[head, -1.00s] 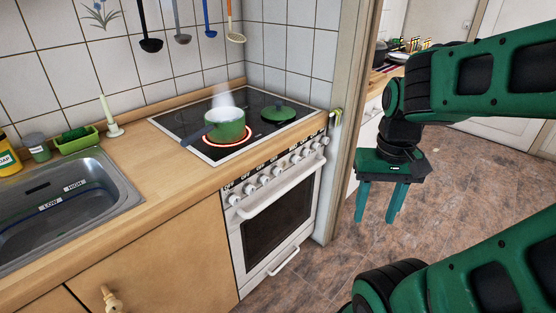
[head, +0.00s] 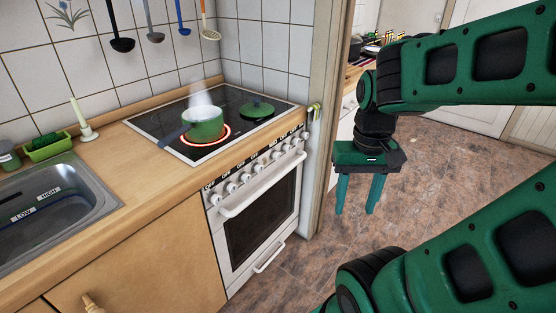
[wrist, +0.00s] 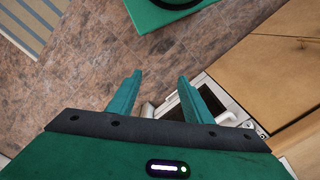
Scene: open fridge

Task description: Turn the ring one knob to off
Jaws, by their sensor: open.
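A row of several white knobs (head: 244,178) runs along the front of the stove, below the hob's front edge, with small OFF labels above. Which knob is ring one cannot be told at this size. One hob ring (head: 226,138) glows red under a steaming green pot (head: 204,124). My gripper (head: 356,210) hangs to the right of the stove, over the floor, its fingers open, empty and pointing down. It touches no knob. In the wrist view, my open gripper (wrist: 160,76) has floor and part of the white oven front beyond its fingers.
The white oven door handle (head: 262,186) sticks out below the knobs. A wooden door frame (head: 326,120) stands between the stove and my gripper. A green lid (head: 257,108) lies on the hob. The sink (head: 100,190) is at left. The floor before the oven is clear.

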